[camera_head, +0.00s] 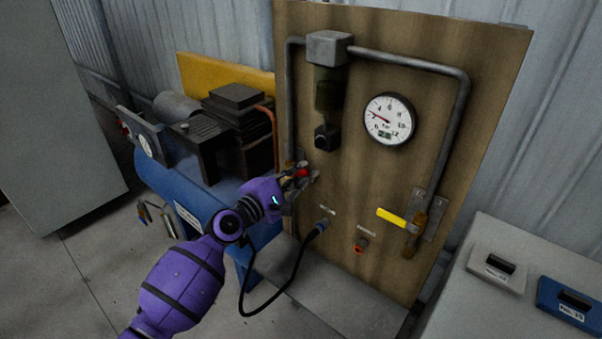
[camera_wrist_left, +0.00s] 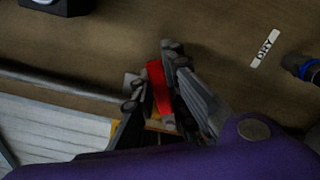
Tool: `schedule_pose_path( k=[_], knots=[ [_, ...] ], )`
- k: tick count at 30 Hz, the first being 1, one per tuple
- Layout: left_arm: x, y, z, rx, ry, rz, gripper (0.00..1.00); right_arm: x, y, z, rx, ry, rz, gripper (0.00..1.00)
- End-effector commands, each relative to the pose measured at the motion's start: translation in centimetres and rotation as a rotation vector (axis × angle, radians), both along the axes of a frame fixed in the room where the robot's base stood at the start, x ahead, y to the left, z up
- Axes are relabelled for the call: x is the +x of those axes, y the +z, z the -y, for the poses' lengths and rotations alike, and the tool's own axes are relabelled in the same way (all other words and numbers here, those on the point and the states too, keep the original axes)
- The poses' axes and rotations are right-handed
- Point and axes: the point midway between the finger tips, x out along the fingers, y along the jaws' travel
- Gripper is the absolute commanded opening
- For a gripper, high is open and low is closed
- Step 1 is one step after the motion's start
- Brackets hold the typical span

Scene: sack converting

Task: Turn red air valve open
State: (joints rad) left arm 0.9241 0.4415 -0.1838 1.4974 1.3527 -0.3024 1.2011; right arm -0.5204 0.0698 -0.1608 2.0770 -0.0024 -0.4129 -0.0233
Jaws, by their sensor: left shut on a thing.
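The red air valve handle (camera_head: 302,173) sits low on the left side of the wooden board, below the filter unit. My left gripper (camera_head: 300,178) is at the handle, its fingers on either side of it. In the left wrist view the red handle (camera_wrist_left: 158,88) lies between the two fingers of my left gripper (camera_wrist_left: 156,82), which are closed on it. The valve body is mostly hidden behind the gripper. My right gripper is in neither view.
The wooden board (camera_head: 445,105) carries a pressure gauge (camera_head: 389,119), grey pipes and a yellow-handled valve (camera_head: 398,219). A blue compressor (camera_head: 180,190) stands to the left. A black hose (camera_head: 283,290) hangs in front. A grey cabinet top (camera_head: 470,315) with labelled boxes is at right.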

Motion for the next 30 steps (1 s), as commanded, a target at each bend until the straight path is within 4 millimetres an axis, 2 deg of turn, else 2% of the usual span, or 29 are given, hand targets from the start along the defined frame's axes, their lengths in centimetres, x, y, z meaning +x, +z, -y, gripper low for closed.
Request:
schedule_pose_path(
  k=[9, 23, 24, 27, 30],
  knots=[
    [0.22, 0.58, -0.30, -0.084, 0.001, -0.060, 0.00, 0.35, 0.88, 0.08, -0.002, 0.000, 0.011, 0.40],
    [0.23, 0.53, -0.33, -0.093, 0.001, -0.068, 0.00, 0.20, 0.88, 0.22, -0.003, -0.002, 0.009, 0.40],
    [0.22, 0.52, -0.32, -0.093, 0.001, -0.068, 0.18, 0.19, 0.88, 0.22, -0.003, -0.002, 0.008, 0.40],
    [0.22, 0.52, -0.32, -0.092, 0.001, -0.067, 0.31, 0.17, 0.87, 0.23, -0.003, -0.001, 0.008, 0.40],
    [0.22, 0.52, -0.32, -0.092, 0.001, -0.067, 0.33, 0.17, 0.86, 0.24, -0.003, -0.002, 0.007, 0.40]
  ],
)
